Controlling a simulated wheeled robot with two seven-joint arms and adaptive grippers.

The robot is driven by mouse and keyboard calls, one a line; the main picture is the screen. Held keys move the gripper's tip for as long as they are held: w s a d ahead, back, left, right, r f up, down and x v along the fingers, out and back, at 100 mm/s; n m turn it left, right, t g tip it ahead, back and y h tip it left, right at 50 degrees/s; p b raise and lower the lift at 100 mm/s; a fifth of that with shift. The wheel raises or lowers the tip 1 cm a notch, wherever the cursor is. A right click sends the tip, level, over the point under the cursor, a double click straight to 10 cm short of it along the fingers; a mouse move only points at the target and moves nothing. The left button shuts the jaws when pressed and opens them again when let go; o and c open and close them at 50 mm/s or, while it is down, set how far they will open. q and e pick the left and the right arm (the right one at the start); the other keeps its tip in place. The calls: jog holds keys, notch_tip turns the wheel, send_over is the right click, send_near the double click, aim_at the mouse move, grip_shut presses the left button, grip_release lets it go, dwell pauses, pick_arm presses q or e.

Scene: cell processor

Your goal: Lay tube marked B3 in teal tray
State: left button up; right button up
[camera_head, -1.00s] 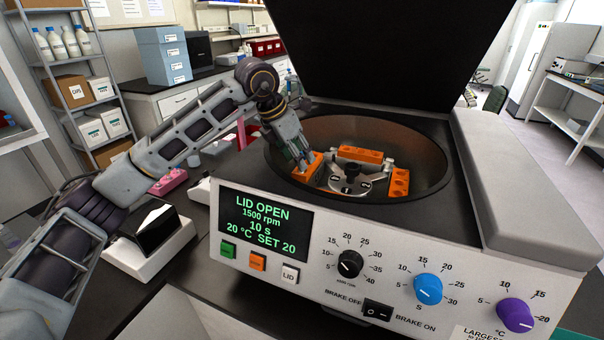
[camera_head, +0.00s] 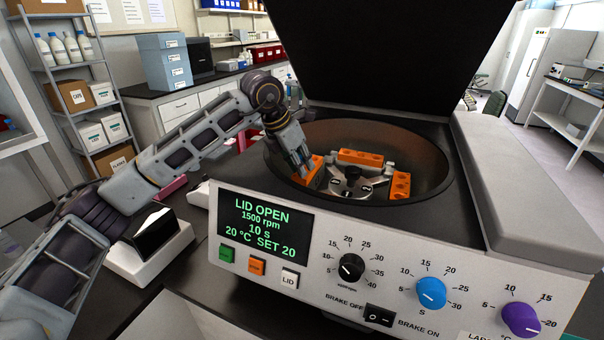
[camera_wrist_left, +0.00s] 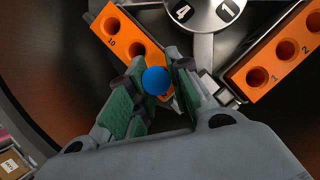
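A tube with a blue cap (camera_wrist_left: 155,80) shows between the fingers of my left gripper (camera_wrist_left: 158,68) in the left wrist view. The cap lies over the lower end of an orange bucket (camera_wrist_left: 122,32), whose other holes look empty. Both fingers lie close along the cap's sides; I cannot tell whether they touch it. No B3 mark is readable. In the head view, my left gripper (camera_head: 303,168) reaches down into the open centrifuge bowl at the left orange bucket (camera_head: 314,172). The teal tray and my right gripper are not in view.
The centrifuge (camera_head: 400,260) has its dark lid (camera_head: 400,50) raised. More orange buckets stand at the back (camera_head: 360,156) and right (camera_head: 401,185) of the rotor (camera_head: 352,180). The bowl rim (camera_head: 440,165) surrounds my gripper. A white device (camera_head: 150,250) stands left of the centrifuge.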

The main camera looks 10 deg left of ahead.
pick_arm(q)
grip_shut()
jog(key=shift+r, duration=0.1)
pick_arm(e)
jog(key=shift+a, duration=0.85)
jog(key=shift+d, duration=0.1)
pick_arm(q)
jog(key=shift+r+p, duration=0.35)
jog(key=shift+r, duration=0.1)
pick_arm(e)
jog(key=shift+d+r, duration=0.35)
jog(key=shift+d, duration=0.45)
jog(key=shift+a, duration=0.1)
